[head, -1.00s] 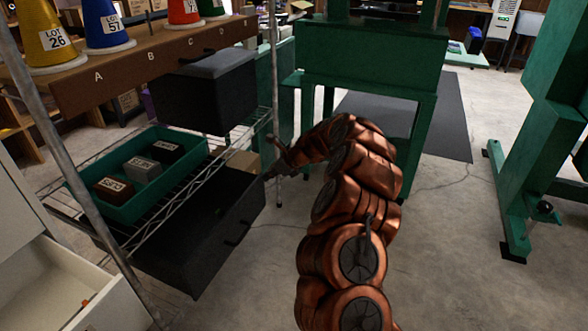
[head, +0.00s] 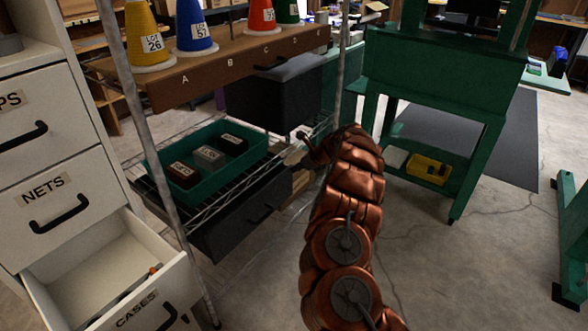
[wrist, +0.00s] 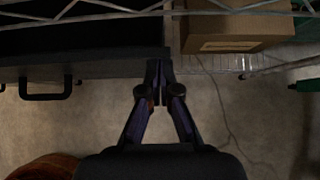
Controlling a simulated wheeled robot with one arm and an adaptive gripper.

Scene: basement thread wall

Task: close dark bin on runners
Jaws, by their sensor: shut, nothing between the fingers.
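The dark bin (head: 228,228) hangs low under the wire shelf in the head view, its front with a black handle facing the aisle. Its front stands close to the shelf's front edge. In the wrist view its dark front (wrist: 105,67) and the handle (wrist: 47,88) show at the left. My gripper (wrist: 160,66) is shut and empty, with its fingertips at the right end of the bin's front; I cannot tell whether they touch it. In the head view my gripper (head: 294,161) is small and partly hidden by dark surroundings.
A green tray (head: 157,168) with labelled blocks sits on the wire shelf. Another dark bin (head: 275,100) hangs above. A cardboard box (wrist: 235,35) lies right of the bin. An open white drawer (head: 100,268) juts out at left.

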